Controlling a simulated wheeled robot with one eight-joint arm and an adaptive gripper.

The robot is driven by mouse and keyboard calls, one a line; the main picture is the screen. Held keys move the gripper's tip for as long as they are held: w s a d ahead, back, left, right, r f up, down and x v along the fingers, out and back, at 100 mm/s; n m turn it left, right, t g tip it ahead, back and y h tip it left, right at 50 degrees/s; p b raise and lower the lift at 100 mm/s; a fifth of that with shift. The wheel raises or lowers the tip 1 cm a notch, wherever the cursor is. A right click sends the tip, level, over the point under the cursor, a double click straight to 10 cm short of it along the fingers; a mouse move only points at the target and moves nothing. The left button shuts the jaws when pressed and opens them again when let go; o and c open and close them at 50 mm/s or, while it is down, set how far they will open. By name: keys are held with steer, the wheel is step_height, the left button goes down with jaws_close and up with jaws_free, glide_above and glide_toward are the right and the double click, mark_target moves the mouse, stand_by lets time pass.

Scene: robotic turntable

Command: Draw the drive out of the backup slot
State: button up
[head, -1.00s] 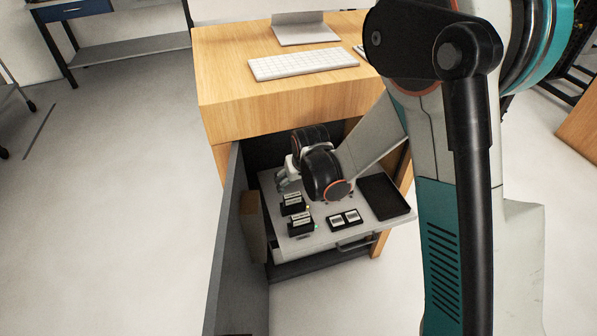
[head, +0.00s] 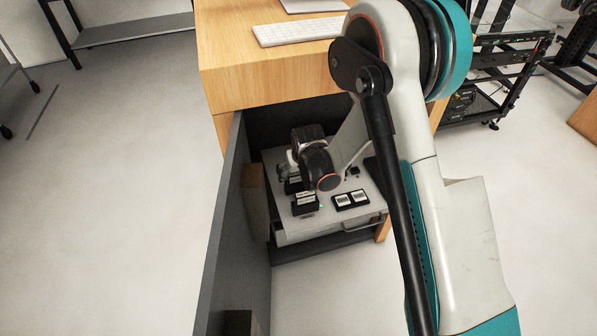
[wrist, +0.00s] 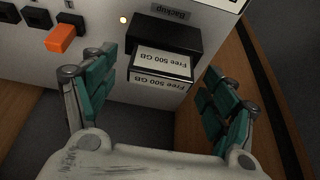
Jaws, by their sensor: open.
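My gripper (wrist: 160,78) is open, one teal finger on each side of the drive, with visible gaps. The drive cannot be made out there.
In the wrist view an orange tab (wrist: 62,38) and a small lit lamp (wrist: 123,20) sit left of the slot. An open grey door (head: 228,225) bounds the left.

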steer(key=shift+w+f, duration=0.15)
steer(key=shift+f, duration=0.15)
steer(key=shift+c, duration=0.3)
steer(key=c, duration=1.1)
steer(key=shift+c, duration=0.2)
steer(key=shift+r, duration=0.1)
steer(key=shift+r+p, duration=1.9)
steer(key=shift+r, duration=1.75)
